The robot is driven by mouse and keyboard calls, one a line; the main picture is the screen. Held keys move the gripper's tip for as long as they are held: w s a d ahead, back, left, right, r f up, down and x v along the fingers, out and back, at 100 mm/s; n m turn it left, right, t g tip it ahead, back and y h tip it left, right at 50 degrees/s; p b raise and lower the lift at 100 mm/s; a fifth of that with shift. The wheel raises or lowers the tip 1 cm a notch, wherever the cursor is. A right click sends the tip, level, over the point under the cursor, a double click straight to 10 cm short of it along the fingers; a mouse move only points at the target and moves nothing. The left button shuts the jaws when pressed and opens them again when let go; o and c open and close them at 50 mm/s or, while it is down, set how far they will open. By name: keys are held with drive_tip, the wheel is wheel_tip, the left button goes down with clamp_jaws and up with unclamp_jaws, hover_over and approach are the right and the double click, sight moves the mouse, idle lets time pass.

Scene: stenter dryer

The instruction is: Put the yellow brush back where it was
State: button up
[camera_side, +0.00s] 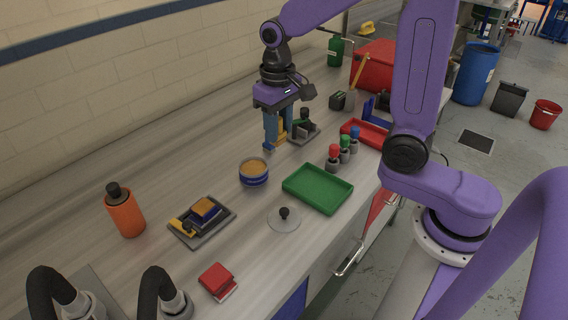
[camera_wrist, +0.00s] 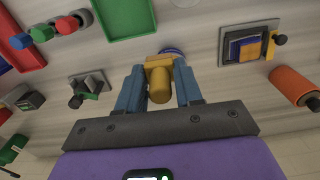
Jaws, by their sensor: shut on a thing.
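My gripper (camera_side: 277,141) is shut on the yellow brush (camera_side: 282,127), in the middle of the bench. In the wrist view the brush (camera_wrist: 159,82) sits between the two blue fingers of my gripper (camera_wrist: 160,72), its rounded yellow end facing the camera. The fingers hide part of it, and I cannot tell how far its lower end is from the bench. A grey tray (camera_side: 314,129) with a dark item on it lies just right of my gripper. Another grey tray (camera_side: 222,226), at the front left, holds a blue-and-yellow block and a yellow item with a black end.
A blue tin (camera_side: 254,179), a green tray (camera_side: 318,190) and a round lid (camera_side: 284,220) lie nearer the front. Red, green and blue-capped bottles (camera_side: 344,148) stand at the right. An orange bottle (camera_side: 125,215) stands left. Bare bench lies left of my gripper.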

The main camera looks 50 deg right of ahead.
drive_tip(key=s+d+f, duration=0.2)
drive_tip(key=s+d, duration=0.6)
drive_tip(key=s, duration=0.1)
drive_tip(key=w+f, duration=0.3)
drive_tip(key=w, duration=0.1)
drive_tip(key=w+f, duration=0.3)
drive_tip(key=w, duration=0.2)
drive_tip(key=w+d+f, duration=0.1)
drive_tip(key=w+f, duration=0.2)
drive_tip(key=w, duration=0.1)
drive_tip(key=shift+w, duration=0.4)
drive_tip(key=shift+w+f, duration=0.2)
drive_tip(key=shift+f, duration=1.6)
drive_tip(key=shift+f, duration=0.15)
drive_tip(key=o, duration=1)
drive_tip(key=shift+o, duration=0.2)
